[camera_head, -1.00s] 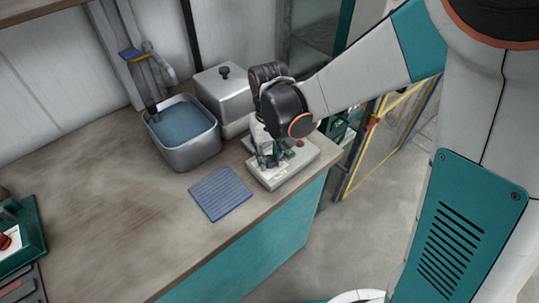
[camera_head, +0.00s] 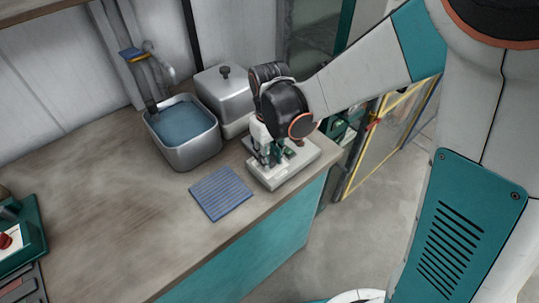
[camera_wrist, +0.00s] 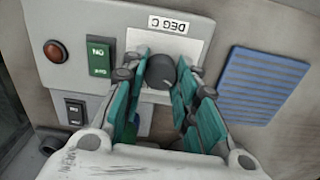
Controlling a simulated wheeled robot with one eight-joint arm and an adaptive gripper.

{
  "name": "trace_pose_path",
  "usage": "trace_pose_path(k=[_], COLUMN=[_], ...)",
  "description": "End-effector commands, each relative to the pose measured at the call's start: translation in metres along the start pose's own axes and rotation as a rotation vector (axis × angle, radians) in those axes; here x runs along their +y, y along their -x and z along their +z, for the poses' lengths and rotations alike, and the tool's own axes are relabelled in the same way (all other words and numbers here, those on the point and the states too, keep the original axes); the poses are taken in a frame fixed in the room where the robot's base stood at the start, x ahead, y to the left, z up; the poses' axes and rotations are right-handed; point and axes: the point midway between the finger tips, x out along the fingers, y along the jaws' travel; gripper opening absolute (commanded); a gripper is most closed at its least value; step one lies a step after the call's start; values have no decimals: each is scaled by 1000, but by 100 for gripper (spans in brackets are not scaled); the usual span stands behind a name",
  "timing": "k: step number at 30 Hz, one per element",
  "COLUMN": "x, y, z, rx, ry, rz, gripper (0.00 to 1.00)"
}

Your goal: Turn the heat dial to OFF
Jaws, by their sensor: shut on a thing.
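The dark round heat dial (camera_wrist: 160,71) stands on a pale control box (camera_wrist: 222,24) with a white "DEG C" plate behind it, upside down in the wrist view. My gripper (camera_wrist: 161,66) has its teal fingers on both sides of the dial and is shut on it. In the head view my gripper (camera_head: 272,158) points down over the control box (camera_head: 290,182), at the counter's right end, and the dial is hidden there. The dial's pointer and most of its scale cannot be read.
The box also carries a green ON switch (camera_wrist: 100,56), a red-brown round lamp or button (camera_wrist: 56,51) and a black switch (camera_wrist: 75,111). A blue ribbed mat (camera_head: 221,193) lies beside it. A water basin (camera_head: 185,140) and a lidded metal box (camera_head: 222,98) stand behind.

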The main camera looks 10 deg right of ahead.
Motion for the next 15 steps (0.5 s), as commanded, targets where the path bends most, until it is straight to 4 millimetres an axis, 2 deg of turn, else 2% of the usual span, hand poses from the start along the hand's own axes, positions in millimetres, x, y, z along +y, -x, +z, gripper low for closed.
trace_pose_path(k=[2, 3, 6, 15], x=[0, 0, 0, 0], y=[0, 0, 0, 0], z=[0, 0, 0, 0], rx=[1, 1, 0, 0], ry=[0, 0, 0, -1], rz=[0, 0, 0, 0], gripper=[4, 30, 48, 48])
